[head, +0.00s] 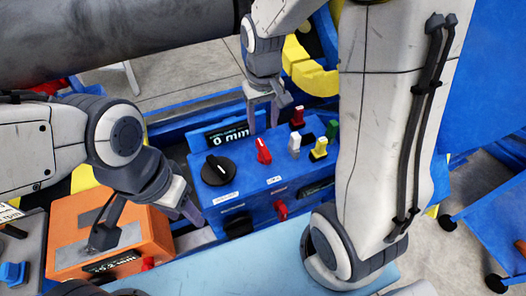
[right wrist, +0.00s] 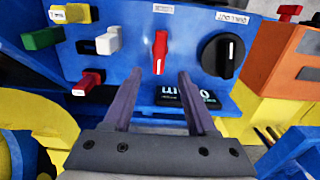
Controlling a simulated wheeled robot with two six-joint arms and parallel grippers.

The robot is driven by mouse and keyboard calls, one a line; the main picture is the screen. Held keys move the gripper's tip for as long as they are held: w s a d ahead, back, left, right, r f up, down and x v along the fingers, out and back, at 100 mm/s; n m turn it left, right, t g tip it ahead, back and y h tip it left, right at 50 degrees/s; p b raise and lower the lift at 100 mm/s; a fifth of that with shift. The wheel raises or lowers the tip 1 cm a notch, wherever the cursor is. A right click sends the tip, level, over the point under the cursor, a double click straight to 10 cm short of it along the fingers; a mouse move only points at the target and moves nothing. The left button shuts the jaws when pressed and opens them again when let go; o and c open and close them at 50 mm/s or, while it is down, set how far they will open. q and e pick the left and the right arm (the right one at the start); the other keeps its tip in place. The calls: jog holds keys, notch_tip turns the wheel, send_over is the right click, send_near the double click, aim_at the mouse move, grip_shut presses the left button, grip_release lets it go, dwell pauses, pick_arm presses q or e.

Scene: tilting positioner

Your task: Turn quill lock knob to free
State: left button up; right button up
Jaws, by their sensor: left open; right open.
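A blue control box (head: 240,190) carries a round black knob (head: 218,170) with a white pointer line, and a red knob (head: 263,151) with a white mark. Both also show in the right wrist view, the black knob (right wrist: 223,56) and the red knob (right wrist: 160,52). The labels are too small to tell which is the quill lock knob. My right gripper (head: 263,123) is open and empty, its fingers pointing down beside the red knob. In the right wrist view the red knob lies just beyond the gap between the fingertips (right wrist: 158,76). My left gripper (head: 192,211) is open, left of the box's front.
White, yellow and green switches (head: 319,149) stand right of the red knob. A red knob (head: 281,209) is on the box's front face. An orange box (head: 75,215) stands at left, below my left arm. A small display (head: 227,136) sits behind the black knob.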

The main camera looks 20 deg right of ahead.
aim_at(264, 148)
notch_tip(264, 148, down, 10)
jog(key=shift+f+b, duration=0.1)
jog(key=shift+b, duration=0.9)
jog(key=shift+c, duration=0.3)
grip_shut()
